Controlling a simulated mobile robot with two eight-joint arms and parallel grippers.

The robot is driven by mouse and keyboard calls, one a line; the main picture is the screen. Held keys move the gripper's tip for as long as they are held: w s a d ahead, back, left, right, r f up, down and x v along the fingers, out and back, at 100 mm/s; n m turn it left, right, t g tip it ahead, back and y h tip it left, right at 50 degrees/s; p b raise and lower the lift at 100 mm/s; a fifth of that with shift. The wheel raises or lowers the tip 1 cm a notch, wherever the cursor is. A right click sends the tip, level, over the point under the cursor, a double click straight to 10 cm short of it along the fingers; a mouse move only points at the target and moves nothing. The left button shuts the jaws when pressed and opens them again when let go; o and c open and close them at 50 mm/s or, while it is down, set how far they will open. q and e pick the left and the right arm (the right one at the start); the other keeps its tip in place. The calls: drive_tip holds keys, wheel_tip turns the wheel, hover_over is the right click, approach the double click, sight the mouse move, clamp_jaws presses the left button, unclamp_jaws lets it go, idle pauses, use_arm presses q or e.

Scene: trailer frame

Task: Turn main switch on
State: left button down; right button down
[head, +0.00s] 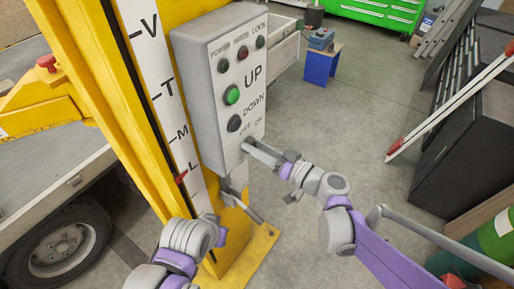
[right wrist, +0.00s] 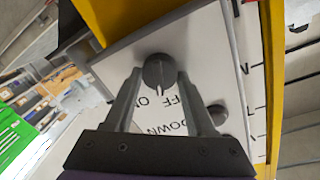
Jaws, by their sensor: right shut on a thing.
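The main switch is a round dark knob (right wrist: 158,70) low on the grey control box (head: 190,75), by the OFF and ON lettering. In the right wrist view its pale pointer line points between the two words. My right gripper (head: 250,144) is shut on the knob, with one finger on each side in the right wrist view. In the head view the gripper mostly hides the knob. My left gripper (head: 240,202) is below the box near the yellow post; its opening is unclear.
The box also carries a green UP button (head: 232,95), a dark DOWN button (head: 235,123) and small lamps on top. The yellow post (head: 95,90) stands left of it. A ladder (head: 455,85) leans at the right. The floor between is clear.

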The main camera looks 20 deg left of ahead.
use_arm(q)
drive_tip(key=shift+s+f+b, duration=0.35)
drive_tip(key=shift+f+b, duration=0.2)
drive_tip(key=shift+f, duration=0.3)
use_arm(e)
drive_tip(key=shift+w+d+m+g, duration=0.1)
drive_tip(key=shift+m+g, duration=0.1)
drive_tip(key=shift+m, duration=1.65)
drive_tip(key=shift+w+m+g, duration=0.1)
drive_tip(key=shift+m+g, duration=0.1)
drive_tip(key=shift+m, duration=1.65)
drive_tip(key=shift+c, duration=1.1)
unclamp_jaws()
drive_tip(key=shift+s, duration=0.1)
use_arm(q)
drive_tip(key=shift+s+f+b, duration=0.15)
drive_tip(key=shift+f+b, duration=0.2)
drive_tip(key=shift+f, duration=0.1)
use_arm(e)
drive_tip(key=v, duration=1)
drive_tip(key=shift+d, duration=0.35)
drive_tip(key=shift+s, duration=0.15)
